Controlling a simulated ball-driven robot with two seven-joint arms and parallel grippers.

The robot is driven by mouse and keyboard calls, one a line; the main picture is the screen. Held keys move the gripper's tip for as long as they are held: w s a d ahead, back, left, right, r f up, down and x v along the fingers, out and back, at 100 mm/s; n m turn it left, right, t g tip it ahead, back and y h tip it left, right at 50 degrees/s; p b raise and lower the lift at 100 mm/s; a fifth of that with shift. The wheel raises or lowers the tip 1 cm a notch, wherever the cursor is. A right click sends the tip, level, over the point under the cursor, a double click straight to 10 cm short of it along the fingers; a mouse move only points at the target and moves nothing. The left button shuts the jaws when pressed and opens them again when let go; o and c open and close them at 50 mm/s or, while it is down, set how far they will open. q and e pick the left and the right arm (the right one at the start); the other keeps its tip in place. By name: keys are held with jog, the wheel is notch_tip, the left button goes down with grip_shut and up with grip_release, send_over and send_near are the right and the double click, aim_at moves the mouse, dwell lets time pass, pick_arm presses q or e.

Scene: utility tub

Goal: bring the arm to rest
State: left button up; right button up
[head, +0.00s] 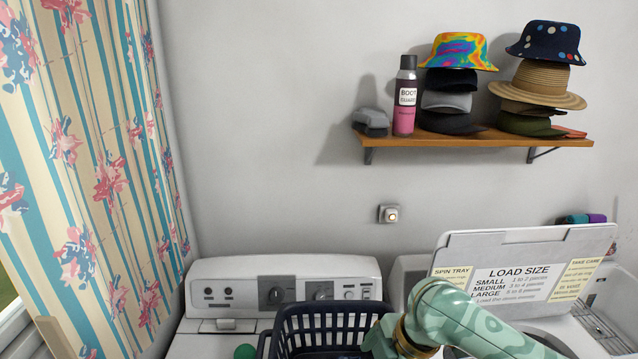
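One of my arms, pale green with a gold-coloured ring, comes in at the lower right of the head view. It bends in front of the laundry basket and the open lid, and runs out at the bottom edge. Its gripper does not show, so I cannot tell whether it holds anything. My other gripper is not in view either.
A dark laundry basket (290,318) stands in front of a white washer panel (284,280). An open lid (518,262) with load-size labels stands at right. A wooden shelf (470,139) holds hats and a spray can (405,95). A striped curtain (95,170) hangs left.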

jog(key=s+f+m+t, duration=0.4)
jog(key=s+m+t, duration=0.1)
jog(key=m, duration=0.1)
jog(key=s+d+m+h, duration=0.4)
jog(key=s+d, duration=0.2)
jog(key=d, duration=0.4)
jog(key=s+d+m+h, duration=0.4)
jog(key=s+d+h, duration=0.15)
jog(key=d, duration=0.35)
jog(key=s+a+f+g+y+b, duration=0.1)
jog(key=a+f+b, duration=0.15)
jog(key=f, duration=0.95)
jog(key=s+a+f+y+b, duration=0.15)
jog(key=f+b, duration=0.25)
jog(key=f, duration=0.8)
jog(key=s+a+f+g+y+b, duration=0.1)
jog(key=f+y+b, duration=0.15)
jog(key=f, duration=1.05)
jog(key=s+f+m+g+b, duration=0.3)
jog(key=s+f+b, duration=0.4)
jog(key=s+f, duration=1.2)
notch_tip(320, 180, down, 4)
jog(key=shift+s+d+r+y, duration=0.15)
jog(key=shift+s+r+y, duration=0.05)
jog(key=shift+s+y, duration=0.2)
